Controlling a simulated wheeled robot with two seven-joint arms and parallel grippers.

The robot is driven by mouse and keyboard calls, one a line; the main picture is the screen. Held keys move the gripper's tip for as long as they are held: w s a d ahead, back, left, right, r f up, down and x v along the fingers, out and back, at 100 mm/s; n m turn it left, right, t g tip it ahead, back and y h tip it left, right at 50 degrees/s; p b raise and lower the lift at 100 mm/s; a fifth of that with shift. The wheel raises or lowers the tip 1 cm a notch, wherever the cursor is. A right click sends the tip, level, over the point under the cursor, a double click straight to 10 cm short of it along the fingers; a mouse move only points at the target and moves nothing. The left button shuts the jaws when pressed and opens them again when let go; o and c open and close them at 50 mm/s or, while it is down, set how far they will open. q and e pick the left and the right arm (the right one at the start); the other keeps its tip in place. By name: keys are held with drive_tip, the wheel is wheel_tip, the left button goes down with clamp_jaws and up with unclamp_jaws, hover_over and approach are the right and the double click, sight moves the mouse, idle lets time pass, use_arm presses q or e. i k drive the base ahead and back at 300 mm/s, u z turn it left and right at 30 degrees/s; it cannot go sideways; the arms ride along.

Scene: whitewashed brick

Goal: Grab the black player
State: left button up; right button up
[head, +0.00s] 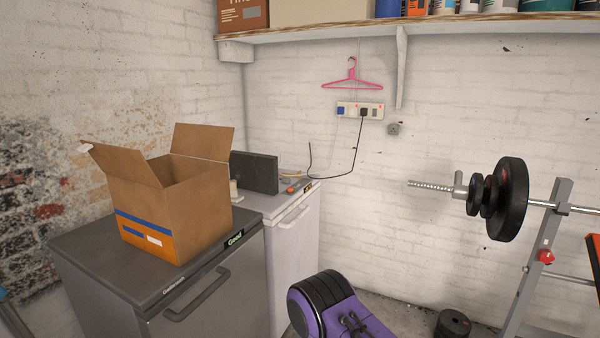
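A black, flat rectangular box (256,173), which looks like the player, stands on the white appliance (289,224) in the corner. Its left part is hidden behind the open cardboard box (182,205). A small white object (233,190) is beside it at its left. Neither of my grippers shows in the head view, so I cannot see their state.
The cardboard box stands on a dark grey appliance (95,265) in front. A purple and black object (335,305) is on the floor. A weight rack with a barbell (513,200) is at right. A black cable (354,150) hangs from the wall socket (360,111).

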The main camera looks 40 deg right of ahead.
sight(258, 172)
drive_tip(key=z, duration=2.2)
drive_tip(key=i, duration=1.7)
drive_tip(key=u, duration=1.55)
drive_tip(key=i, duration=0.4)
drive_tip(key=z, duration=0.05)
